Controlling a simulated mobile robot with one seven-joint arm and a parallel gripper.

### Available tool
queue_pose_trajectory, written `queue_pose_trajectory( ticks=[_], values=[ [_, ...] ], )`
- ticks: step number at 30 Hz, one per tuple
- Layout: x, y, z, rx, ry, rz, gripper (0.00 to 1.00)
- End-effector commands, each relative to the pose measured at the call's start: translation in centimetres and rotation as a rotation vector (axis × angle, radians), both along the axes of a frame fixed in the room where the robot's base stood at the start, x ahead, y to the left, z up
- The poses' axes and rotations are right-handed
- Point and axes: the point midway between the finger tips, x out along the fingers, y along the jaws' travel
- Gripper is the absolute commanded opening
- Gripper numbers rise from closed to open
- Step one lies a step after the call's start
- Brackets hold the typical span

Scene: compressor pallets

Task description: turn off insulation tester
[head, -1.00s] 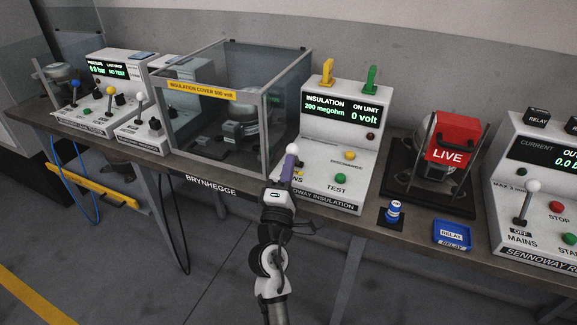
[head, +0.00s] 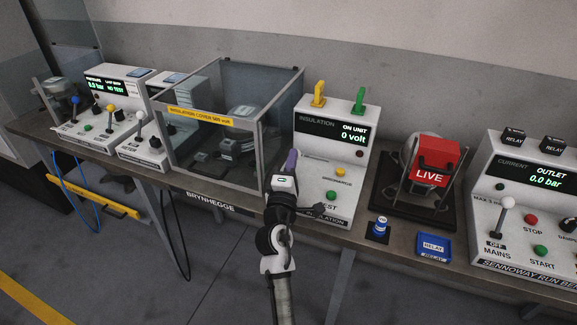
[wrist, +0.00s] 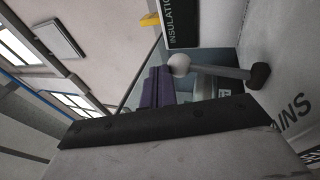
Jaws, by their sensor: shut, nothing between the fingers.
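The insulation tester (head: 312,150) is a white sloped console. In its display the INSULATION label is dim with no reading below it, and ON UNIT shows 0 volt. My gripper (head: 290,162), with purple fingers, is shut and empty at the tester's left side. It hides the mains lever in the head view. The wrist view shows the mains lever (wrist: 215,71), with a pale ball (wrist: 180,64) and a dark base, close beside my purple fingers (wrist: 158,90). I cannot tell whether they touch. The green test button (head: 331,195) is right of my gripper.
A glass insulation cover (head: 200,123) stands close on the left. A run console (head: 480,213) stands further right. Yellow (head: 319,93) and green (head: 359,100) connectors top the tester.

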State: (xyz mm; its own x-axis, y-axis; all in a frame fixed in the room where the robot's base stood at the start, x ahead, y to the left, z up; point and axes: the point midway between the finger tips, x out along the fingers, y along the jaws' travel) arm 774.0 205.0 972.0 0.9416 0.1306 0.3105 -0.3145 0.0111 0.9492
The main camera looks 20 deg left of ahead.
Motion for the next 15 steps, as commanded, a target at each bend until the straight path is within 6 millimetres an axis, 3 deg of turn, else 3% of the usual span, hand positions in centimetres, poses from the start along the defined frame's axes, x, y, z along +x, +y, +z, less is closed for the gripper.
queue_pose_trajectory(
  ticks=[15],
  values=[
    [2.9, -0.1, 0.3, 0.0, 0.0, 0.0, 0.0]
  ],
)
